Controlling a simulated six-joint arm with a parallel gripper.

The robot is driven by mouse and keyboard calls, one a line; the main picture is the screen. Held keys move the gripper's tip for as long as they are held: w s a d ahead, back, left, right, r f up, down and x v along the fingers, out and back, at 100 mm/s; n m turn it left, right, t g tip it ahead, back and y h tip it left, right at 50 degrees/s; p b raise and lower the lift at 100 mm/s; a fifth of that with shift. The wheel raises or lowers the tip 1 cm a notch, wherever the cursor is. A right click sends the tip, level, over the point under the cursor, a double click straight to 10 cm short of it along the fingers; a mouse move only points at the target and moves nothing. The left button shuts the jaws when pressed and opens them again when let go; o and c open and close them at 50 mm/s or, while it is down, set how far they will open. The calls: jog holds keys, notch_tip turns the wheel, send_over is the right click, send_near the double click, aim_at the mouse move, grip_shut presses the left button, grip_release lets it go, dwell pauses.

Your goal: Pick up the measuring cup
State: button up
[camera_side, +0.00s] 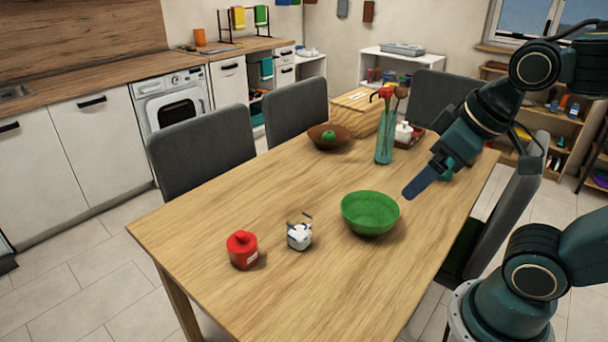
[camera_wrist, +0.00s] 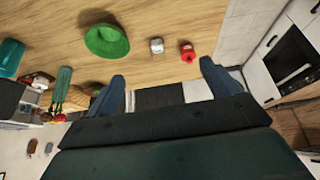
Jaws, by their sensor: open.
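The measuring cup appears to be the small clear and white vessel (camera_side: 299,235) on the wooden table, between the red lidded pot and the green bowl. It also shows in the wrist view (camera_wrist: 156,45), near the top centre beyond my fingers. It is small there, and I cannot make out a handle. My gripper (camera_side: 416,184) is above the right side of the table, to the right of the green bowl and well apart from the cup. In the wrist view my gripper (camera_wrist: 162,72) has its two blue fingers spread wide with nothing between them.
A green bowl (camera_side: 370,214) stands between my gripper and the cup; a red pot (camera_side: 241,250) is left of the cup. Farther back are a brown bowl (camera_side: 325,143), a teal vase (camera_side: 384,150) with flowers and a wooden box (camera_side: 352,115). The table's front left is clear.

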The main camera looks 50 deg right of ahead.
jog(key=w+d+f+n+g+h, duration=0.1)
jog(key=w+f+n+g+h, duration=0.1)
jog(key=w+f+n, duration=0.5)
jog(key=n+t+h, duration=0.6)
jog(key=n+h, duration=0.2)
jog(key=n, duration=1.2)
send_near(300, 235)
jog(key=shift+s+r, duration=0.15)
jog(key=shift+s, duration=0.05)
jog(key=shift+x, duration=4.3)
jog(key=shift+w, duration=0.1)
jog(key=shift+y, duration=0.3)
jog(key=shift+x, duration=2.55)
